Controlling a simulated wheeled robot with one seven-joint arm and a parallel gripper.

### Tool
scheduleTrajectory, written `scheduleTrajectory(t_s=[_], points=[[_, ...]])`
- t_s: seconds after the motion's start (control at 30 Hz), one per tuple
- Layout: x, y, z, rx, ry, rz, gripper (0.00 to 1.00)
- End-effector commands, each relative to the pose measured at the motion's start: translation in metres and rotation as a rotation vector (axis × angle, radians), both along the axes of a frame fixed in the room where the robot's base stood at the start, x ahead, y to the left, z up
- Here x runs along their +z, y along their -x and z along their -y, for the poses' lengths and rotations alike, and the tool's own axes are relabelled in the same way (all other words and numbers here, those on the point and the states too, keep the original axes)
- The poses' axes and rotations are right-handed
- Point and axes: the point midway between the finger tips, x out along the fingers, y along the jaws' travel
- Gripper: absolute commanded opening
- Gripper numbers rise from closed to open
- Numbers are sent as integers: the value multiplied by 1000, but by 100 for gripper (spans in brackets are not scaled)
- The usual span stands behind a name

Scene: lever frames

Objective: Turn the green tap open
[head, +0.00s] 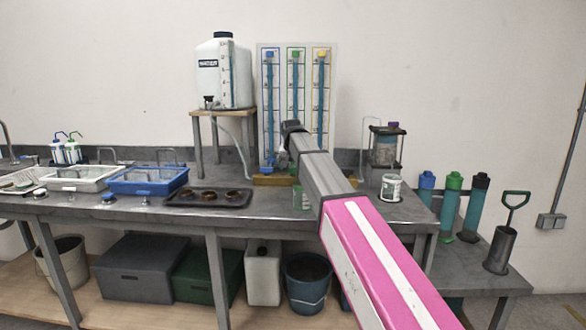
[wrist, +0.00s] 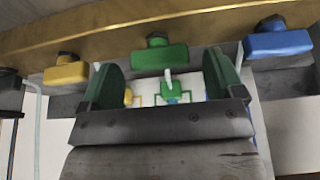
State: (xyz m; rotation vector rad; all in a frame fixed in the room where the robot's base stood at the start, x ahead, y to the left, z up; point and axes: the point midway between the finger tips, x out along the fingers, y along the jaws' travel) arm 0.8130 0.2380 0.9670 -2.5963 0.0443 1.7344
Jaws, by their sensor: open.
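The green tap (wrist: 160,57) is a block-shaped handle on a wooden bar, in the middle of the wrist view. My gripper (wrist: 164,80) is open, with one green-padded finger to each side of the tap's line. The handle is between or just beyond the fingertips; I cannot tell whether they touch it. A yellow tap (wrist: 66,71) is to the left and a blue tap (wrist: 278,42) to the right. The panel (head: 283,60) there carries blue, green and yellow columns.
In the head view, a white water container (head: 223,80) stands on a stand left of the panel. A dark tray (head: 209,197) with several dishes lies on the bench. A clear vessel on a frame (head: 386,150) and a white cup (head: 391,187) stand to the right.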

Motion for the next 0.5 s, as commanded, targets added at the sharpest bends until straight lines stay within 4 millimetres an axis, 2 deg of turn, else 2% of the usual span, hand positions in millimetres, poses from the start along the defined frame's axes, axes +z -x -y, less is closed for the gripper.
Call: scheduleTrajectory(t_s=[0.13, 0.4, 0.47, 0.5], points=[[-7, -3, 0, 0, 0, 0, 87], [-7, -3, 0, 0, 0, 0, 87], [-7, -3, 0, 0, 0, 0, 68], [-7, -3, 0, 0, 0, 0, 55]])
